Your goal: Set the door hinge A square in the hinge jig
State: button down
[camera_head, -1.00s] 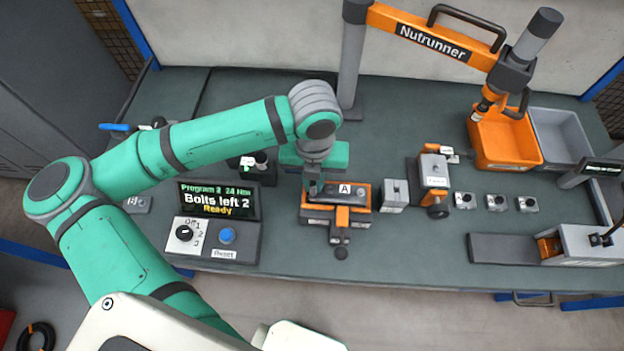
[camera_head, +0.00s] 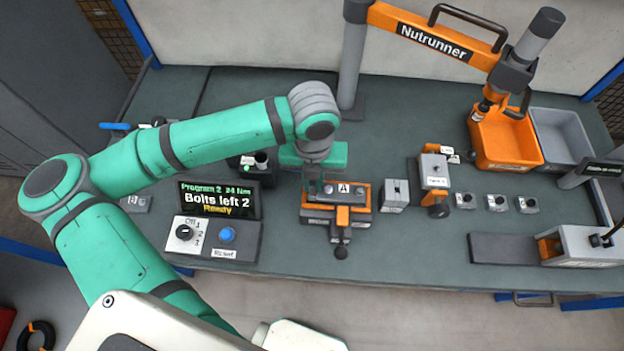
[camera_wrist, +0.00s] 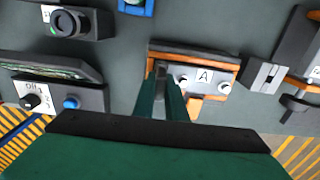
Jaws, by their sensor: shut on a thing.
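The door hinge A (camera_head: 344,189) is a small grey plate with a white "A" label. It lies on the orange and dark grey hinge jig (camera_head: 341,218), roughly in line with its long side. In the wrist view the hinge (camera_wrist: 204,76) shows a round light spot on each side of the label, with the jig's orange rim (camera_wrist: 195,49) behind it. My gripper (camera_head: 314,184) is at the left end of the hinge, shut on it. In the wrist view my gripper's fingers (camera_wrist: 166,88) hide that end, so its seating there cannot be told.
The control box (camera_head: 213,240) with its screen stands left of the jig. A grey block (camera_head: 395,196) and an orange and grey clamp fixture (camera_head: 435,180) stand close on the right. Several small blocks follow. An orange bin (camera_head: 503,140) and the nutrunner (camera_head: 435,38) are at the back right.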

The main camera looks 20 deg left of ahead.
jog(key=shift+s+f, duration=0.2)
jog(key=shift+f, duration=0.25)
dwell(0.6)
jog(key=c, duration=1.7)
grip_release()
jog(key=shift+w, duration=0.1)
jog(key=shift+r, duration=1.05)
jog(key=shift+d+r, duration=0.1)
jog(key=shift+r, duration=2.35)
